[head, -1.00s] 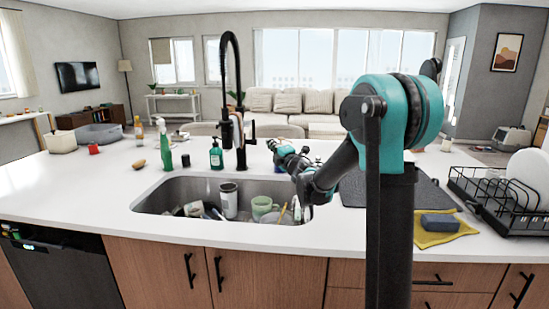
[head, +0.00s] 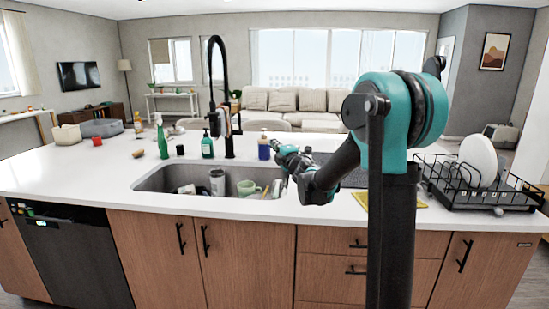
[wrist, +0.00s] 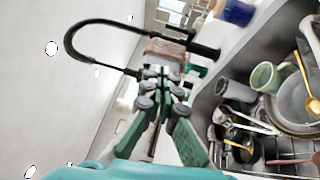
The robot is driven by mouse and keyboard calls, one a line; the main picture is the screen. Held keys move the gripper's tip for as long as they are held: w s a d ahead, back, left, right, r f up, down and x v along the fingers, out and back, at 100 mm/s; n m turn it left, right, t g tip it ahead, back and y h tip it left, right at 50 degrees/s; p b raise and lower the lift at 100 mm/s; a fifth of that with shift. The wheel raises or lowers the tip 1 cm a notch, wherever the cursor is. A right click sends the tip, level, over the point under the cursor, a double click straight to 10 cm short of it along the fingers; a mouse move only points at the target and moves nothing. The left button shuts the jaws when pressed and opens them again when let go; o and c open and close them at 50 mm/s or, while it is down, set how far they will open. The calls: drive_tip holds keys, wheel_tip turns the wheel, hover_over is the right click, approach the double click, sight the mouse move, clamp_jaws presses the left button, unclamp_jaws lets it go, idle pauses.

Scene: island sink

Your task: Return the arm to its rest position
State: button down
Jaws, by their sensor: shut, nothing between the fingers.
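My arm is bent, with its teal and black joint at the right of the head view and its forearm reaching left over the counter. My gripper (head: 277,147) appears above the right part of the sink (head: 150,180). In the wrist view my gripper (wrist: 163,76) has its green fingers together, with nothing between them. The black faucet (wrist: 100,62) arches beyond the fingers there. A blue bottle (head: 263,148) stands just left of my gripper in the head view.
The sink holds a green mug (head: 246,188), a metal tumbler (head: 217,182) and other dishes. The faucet (head: 228,130) rises behind it. A dish rack (head: 455,190) with plates stands right of my arm. A yellow cloth (head: 420,203) is partly hidden by my arm.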

drive_tip(key=s+d+f+m+g+h, duration=0.1)
drive_tip(key=s+d+f+m+h, duration=0.2)
drive_tip(key=s+d+f+m, duration=0.1)
drive_tip(key=s+d+f+m+g+h, duration=0.2)
drive_tip(key=s+d+f+m+h, duration=0.2)
drive_tip(key=d, duration=0.5)
drive_tip(key=s+d+f+m+g+h, duration=0.1)
drive_tip(key=s+d+f+m+h, duration=0.2)
drive_tip(key=s+d+m, duration=0.4)
drive_tip(key=shift+s+d+f+m+g+h, duration=0.15)
drive_tip(key=shift+f+m, duration=0.1)
drive_tip(key=shift+f, duration=0.2)
drive_tip(key=shift+s+d+f+m+g+h, duration=0.15)
drive_tip(key=shift+f+m, duration=0.1)
drive_tip(key=shift+f, duration=0.15)
drive_tip(key=s+f+m+g, duration=0.2)
drive_tip(key=s+f, duration=0.4)
drive_tip(key=s, duration=0.3)
drive_tip(key=s+a+f+m+g+y, duration=0.1)
drive_tip(key=s+f+m+g, duration=0.2)
drive_tip(key=s, duration=0.6)
drive_tip(key=s+f+m+g+y, duration=0.1)
drive_tip(key=s+f+g, duration=0.3)
drive_tip(key=s+f, duration=0.4)
drive_tip(key=shift+s+a+f+m, duration=0.15)
drive_tip(key=shift+s+f+m, duration=0.15)
drive_tip(key=shift+s+m, duration=0.5)
